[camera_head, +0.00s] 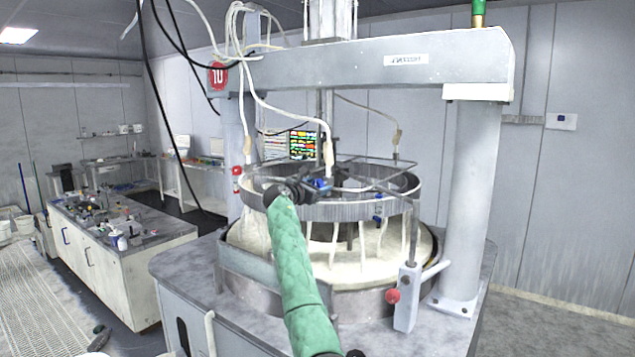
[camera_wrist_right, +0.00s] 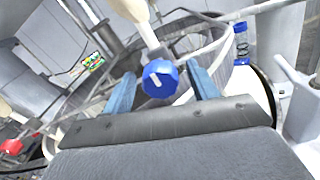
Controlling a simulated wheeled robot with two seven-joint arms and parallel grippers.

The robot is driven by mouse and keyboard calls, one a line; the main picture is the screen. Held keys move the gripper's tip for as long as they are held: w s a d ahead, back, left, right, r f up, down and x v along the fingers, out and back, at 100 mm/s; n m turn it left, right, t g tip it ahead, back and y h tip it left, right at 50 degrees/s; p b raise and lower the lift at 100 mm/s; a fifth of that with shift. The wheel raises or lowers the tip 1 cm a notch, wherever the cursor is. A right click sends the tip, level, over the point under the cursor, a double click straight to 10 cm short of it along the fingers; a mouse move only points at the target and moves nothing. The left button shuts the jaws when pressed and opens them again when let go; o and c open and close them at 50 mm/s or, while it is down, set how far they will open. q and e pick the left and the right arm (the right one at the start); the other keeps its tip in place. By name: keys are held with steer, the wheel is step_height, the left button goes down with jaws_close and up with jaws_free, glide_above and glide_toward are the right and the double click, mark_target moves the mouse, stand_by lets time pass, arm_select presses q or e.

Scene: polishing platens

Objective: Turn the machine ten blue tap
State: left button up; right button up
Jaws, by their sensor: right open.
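The blue tap (camera_wrist_right: 160,82) is a round knob with a white mark, at the lower end of a pale hose fitting in the right wrist view. My right gripper (camera_wrist_right: 159,73) is open, with one blue-grey finger on each side of the tap and visible gaps between. In the head view my right gripper (camera_head: 314,186) reaches over the ring of the machine with the red 10 sign (camera_head: 217,76). Some blue shows there, but tap and fingers are hard to tell apart. My left gripper is out of view.
A metal ring (camera_head: 345,211) with bars surrounds the work spot above a pale round basin. Another blue tap (camera_head: 378,211) sits on its right side. A grey control box (camera_head: 407,298) with a red button stands front right. White hoses hang from above.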

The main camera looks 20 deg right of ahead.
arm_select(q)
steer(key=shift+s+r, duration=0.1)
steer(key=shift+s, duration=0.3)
arm_select(e)
steer(key=shift+w+d+f, duration=0.1)
steer(key=shift+w+d, duration=0.15)
steer(key=shift+d, duration=0.1)
